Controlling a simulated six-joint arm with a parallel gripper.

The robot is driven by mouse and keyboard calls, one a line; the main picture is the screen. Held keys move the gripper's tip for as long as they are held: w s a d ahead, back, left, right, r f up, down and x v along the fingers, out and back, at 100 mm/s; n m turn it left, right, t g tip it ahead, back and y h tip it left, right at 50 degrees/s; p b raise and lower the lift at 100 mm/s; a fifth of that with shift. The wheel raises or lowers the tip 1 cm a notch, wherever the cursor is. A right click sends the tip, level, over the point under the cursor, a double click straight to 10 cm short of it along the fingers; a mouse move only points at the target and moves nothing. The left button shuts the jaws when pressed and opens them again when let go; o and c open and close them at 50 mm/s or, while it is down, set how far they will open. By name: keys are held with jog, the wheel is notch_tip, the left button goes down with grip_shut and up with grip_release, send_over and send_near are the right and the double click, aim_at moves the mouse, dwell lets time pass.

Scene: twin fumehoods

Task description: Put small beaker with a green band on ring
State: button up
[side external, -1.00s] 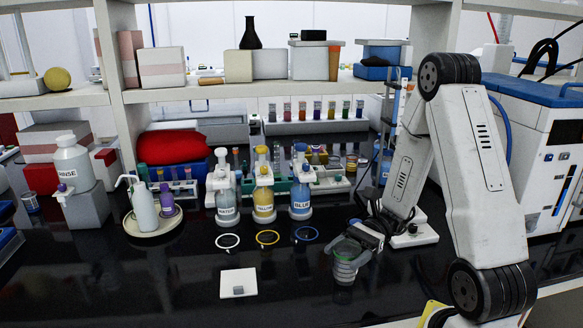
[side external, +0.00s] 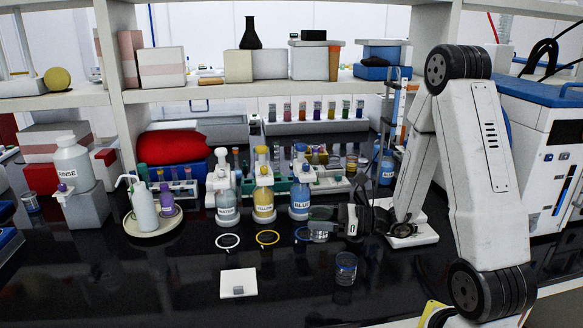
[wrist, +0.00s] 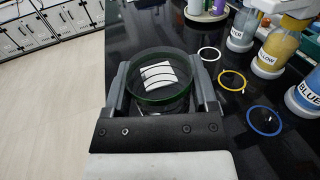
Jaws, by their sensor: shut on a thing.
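The small clear beaker with a green band (wrist: 148,101) is between the two fingers of my gripper (wrist: 162,88) in the wrist view. My gripper is shut on it and holds it upright. A yellow ring (side external: 267,237) and a white ring (side external: 228,241) lie to the left. The wrist view shows all three rings to the right of the beaker.
Another small beaker with a blue marking (side external: 346,268) stands on the black counter near my gripper. A white square plate (side external: 238,283) lies in front of the rings. Wash bottles marked yellow (side external: 264,200) and blue (side external: 300,199) stand behind the rings, beside a white-labelled bottle (side external: 226,205).

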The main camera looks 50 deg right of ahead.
jog(key=d+m+t+h, duration=0.1)
jog(key=d+m+h, duration=0.7)
jog(key=d+h, duration=0.2)
jog(key=shift+f+t+h, duration=0.35)
jog(key=shift+t+h, duration=0.05)
jog(key=shift+h, duration=0.7)
jog(key=shift+w, duration=0.2)
jog(key=shift+w+d+f, duration=0.9)
jog(key=shift+w+f, duration=0.65)
jog(key=shift+w, duration=0.45)
jog(key=shift+w+d+f, duration=0.85)
jog(key=shift+w+f, duration=0.75)
jog(key=shift+w, duration=0.45)
jog(key=shift+w+d+f, duration=0.9)
jog(key=shift+w+f, duration=0.65)
jog(key=shift+w, duration=0.45)
jog(key=shift+w+f, duration=0.1)
jog(key=shift+w+f, duration=0.1)
jog(key=shift+f, duration=0.1)
jog(key=shift+d+f, duration=0.1)
jog(key=shift+f, duration=1.4)
